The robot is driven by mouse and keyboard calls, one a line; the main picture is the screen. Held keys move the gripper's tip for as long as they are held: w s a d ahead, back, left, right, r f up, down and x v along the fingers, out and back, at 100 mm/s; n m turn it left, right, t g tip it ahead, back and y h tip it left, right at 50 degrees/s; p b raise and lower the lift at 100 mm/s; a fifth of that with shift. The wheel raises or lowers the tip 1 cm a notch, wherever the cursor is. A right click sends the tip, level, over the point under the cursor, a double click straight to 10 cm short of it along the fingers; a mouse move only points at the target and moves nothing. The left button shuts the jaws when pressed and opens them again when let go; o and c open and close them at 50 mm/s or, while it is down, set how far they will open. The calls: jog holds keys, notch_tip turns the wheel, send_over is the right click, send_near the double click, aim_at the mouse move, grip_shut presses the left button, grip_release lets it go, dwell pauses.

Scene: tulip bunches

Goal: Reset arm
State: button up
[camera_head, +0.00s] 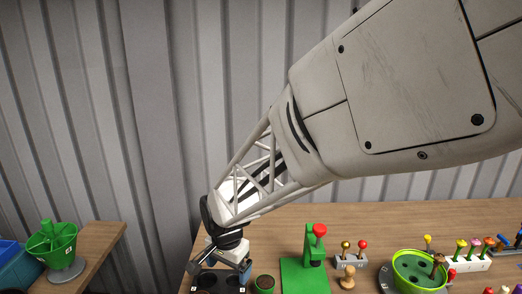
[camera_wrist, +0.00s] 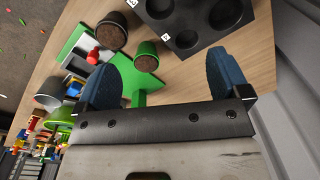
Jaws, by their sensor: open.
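My gripper (camera_head: 233,258) hangs at the left end of the wooden table, beside or above a black tray with round holes (camera_head: 204,289). In the wrist view, my gripper (camera_wrist: 160,78) has its two blue fingers wide apart with nothing between them. My arm reaches down from the upper right of the head view and hides part of the wall. Tulip-like flowers (camera_head: 461,247) stand in a white holder at the right.
A green stand with a red knob (camera_head: 314,258) is right of the small pot (camera_head: 265,284). A grey block with two flowers (camera_head: 349,261) and a lime-green bowl (camera_head: 419,270) are further right. The table's back strip (camera_head: 290,217) is clear.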

jog(key=s+d+r+n+t, duration=0.1)
jog(key=s+d+r, duration=0.25)
jog(key=d, duration=0.45)
jog(key=s+d+r+n, duration=0.1)
jog(key=s+d+r, duration=0.2)
jog(key=d+r, duration=0.3)
jog(key=s+d+r+n+t, duration=0.1)
jog(key=s+d+r+n, duration=0.2)
jog(key=s+d, duration=0.9)
jog(key=shift+s+d+r+n, duration=0.3)
jog(key=shift+s+d, duration=0.1)
jog(key=shift+d, duration=0.1)
